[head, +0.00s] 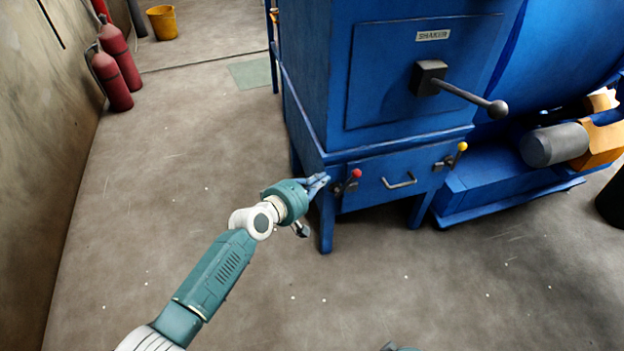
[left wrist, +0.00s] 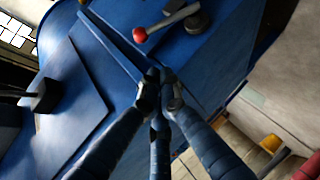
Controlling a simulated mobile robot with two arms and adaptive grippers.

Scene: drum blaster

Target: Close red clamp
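The red clamp (head: 355,175) is a short metal lever with a red ball knob, mounted at the left end of the blue drawer front under the machine. In the left wrist view its red knob (left wrist: 140,34) and lever show at the top, with a dark round base to the right. My left gripper (head: 324,181) is just left of the clamp, near the cabinet's corner. In the left wrist view its fingertips (left wrist: 160,77) are together with nothing seen between them, apart from the knob. My right gripper is not seen.
A yellow-knobbed clamp (head: 459,153) is at the drawer's right end, with a drawer handle (head: 400,181) between. A large lever (head: 462,91) sticks out above. Red fire extinguishers (head: 112,80) and a yellow bucket (head: 162,22) are at the far left. The floor in front is clear.

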